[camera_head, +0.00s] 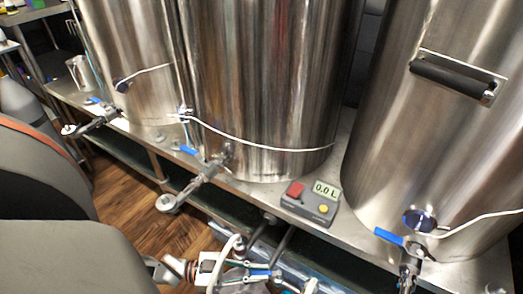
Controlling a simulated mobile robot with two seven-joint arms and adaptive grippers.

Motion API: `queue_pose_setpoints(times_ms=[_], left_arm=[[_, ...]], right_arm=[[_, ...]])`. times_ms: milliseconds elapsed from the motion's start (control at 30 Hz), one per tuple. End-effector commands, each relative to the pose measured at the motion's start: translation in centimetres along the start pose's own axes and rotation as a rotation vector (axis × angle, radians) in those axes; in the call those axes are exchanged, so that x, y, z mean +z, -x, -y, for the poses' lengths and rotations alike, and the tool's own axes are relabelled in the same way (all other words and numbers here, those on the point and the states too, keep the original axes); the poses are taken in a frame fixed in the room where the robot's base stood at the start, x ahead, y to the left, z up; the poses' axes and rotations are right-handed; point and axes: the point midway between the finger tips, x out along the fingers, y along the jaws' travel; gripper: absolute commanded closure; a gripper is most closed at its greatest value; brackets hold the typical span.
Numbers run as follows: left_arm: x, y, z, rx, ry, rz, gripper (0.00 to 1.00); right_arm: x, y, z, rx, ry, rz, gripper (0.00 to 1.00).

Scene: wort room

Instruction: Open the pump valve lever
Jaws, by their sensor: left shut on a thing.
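My left gripper (232,270) is at the bottom of the head view, just left of centre. It is shut at the blue pump valve lever (260,273), which lies roughly level, low in front of the steel bench. The fingers and the metal fittings there are small and overlap, so the exact grip is hard to make out. A pale hose (225,250) curves up beside the gripper. My right gripper is not in view.
Three steel kettles (265,70) stand on a steel bench (340,240). Their blue-handled valves (388,236) stick out over the front edge. A grey control box (311,203) reads 0.0 L. Open wooden floor (125,215) shows at left.

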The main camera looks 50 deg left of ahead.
Motion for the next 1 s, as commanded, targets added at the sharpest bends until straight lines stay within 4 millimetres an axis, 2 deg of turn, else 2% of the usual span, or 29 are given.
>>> queue_pose_setpoints(times_ms=[700, 733, 800, 1000], left_arm=[[0.16, 0.44, 0.12, 0.019, -0.001, 0.005, 1.00], [0.17, 0.44, 0.12, 0.019, -0.001, 0.005, 0.83], [0.16, 0.43, 0.11, 0.019, -0.001, 0.004, 0.72], [0.07, 0.34, 0.09, 0.020, -0.001, 0.002, 0.72]], right_arm=[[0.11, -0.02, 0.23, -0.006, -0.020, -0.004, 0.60], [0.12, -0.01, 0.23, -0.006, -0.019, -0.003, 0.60], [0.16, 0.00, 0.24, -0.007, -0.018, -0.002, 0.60], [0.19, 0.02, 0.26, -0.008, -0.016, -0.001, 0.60]])
